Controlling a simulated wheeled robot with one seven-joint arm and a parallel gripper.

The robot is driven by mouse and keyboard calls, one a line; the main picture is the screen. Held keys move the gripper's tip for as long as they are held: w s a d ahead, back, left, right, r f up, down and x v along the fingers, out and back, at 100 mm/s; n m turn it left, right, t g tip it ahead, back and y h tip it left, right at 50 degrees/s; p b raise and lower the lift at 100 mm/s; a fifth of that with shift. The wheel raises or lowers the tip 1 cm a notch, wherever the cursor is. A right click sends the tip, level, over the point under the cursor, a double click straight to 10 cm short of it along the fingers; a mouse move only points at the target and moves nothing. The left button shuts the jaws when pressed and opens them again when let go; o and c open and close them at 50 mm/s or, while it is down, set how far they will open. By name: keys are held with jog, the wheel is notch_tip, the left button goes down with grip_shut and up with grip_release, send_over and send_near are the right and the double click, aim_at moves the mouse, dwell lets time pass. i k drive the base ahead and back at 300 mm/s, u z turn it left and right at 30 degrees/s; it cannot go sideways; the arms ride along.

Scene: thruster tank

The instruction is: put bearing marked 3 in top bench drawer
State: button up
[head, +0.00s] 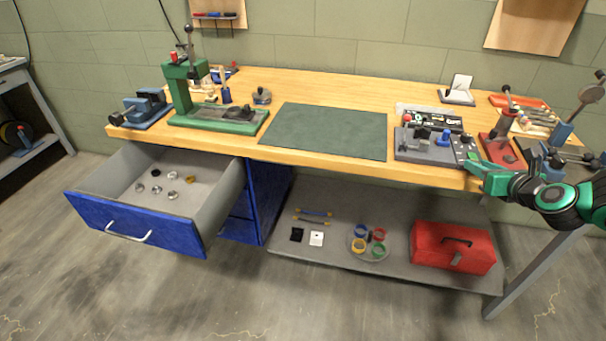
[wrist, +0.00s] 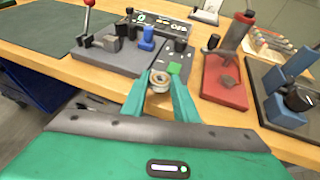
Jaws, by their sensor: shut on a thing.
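My gripper (head: 474,167) is at the front right edge of the bench, by the grey tester unit. In the wrist view my gripper (wrist: 159,84) has its green fingers shut on a small metal ring-shaped bearing (wrist: 158,78). I cannot read any mark on the bearing. The top bench drawer (head: 180,232), blue with a grey inside, is pulled open under the left end of the bench. Several small silver, black and brass-coloured parts lie on its floor, with bare room around them.
The grey tester unit (head: 420,148) and a red lever press (head: 500,150) stand near my gripper. A green mat (head: 330,130) lies mid-bench. A green arbor press (head: 215,120) stands above the drawer. A red toolbox (head: 450,246) sits on the lower shelf.

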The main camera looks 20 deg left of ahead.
aim_at(191, 169)
jog(key=u, duration=0.7)
jog(key=i, duration=0.15)
jog(key=u, duration=1.75)
jog(key=i, duration=1)
jog(key=z, duration=0.2)
jog(key=k, duration=0.9)
jog(key=u, duration=0.15)
jog(key=i, duration=0.3)
jog(key=u, duration=0.05)
